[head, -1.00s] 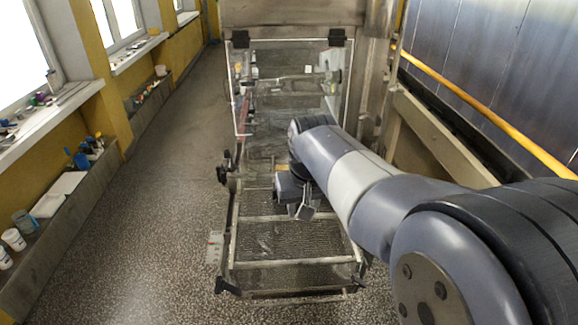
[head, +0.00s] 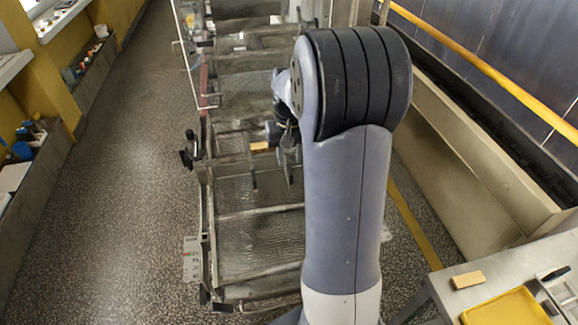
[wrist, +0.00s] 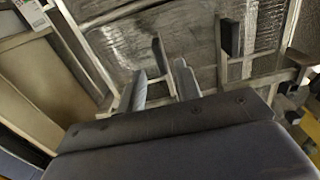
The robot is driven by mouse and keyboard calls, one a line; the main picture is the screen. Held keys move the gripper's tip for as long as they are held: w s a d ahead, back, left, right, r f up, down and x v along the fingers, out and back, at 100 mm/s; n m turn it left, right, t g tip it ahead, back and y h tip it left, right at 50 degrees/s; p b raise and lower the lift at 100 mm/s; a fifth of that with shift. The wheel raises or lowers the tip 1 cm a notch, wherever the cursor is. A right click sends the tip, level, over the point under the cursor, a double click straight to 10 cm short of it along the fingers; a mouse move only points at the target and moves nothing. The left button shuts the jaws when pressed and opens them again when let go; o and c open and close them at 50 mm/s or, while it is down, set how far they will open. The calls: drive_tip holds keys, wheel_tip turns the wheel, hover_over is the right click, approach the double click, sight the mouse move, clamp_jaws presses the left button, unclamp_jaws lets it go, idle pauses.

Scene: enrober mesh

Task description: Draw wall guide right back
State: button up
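The enrober's wire mesh bed (head: 255,245) lies in its metal frame below my arm, and the mesh also shows in the wrist view (wrist: 185,30). Two thin upright plates stand over it in the wrist view: one (wrist: 160,55) just beyond my fingers, another (wrist: 231,38) further right on a cross bar. They look like wall guides; I cannot tell for certain which is the right one. My gripper (wrist: 160,72) is open, its two fingers apart with nothing clearly held between them. In the head view my gripper (head: 287,150) is partly hidden by my arm, over the bed's right half.
A clear guard panel with a pale frame (head: 190,70) stands up at the machine's left. A tan block (head: 260,146) sits in the machine. A side table at lower right holds a wooden block (head: 467,280) and a yellow tray (head: 505,310). The floor at left is clear.

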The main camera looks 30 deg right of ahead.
sight(290, 169)
drive_tip(key=shift+f+p, duration=0.3)
drive_tip(key=shift+f, duration=2.3)
clamp_jaws()
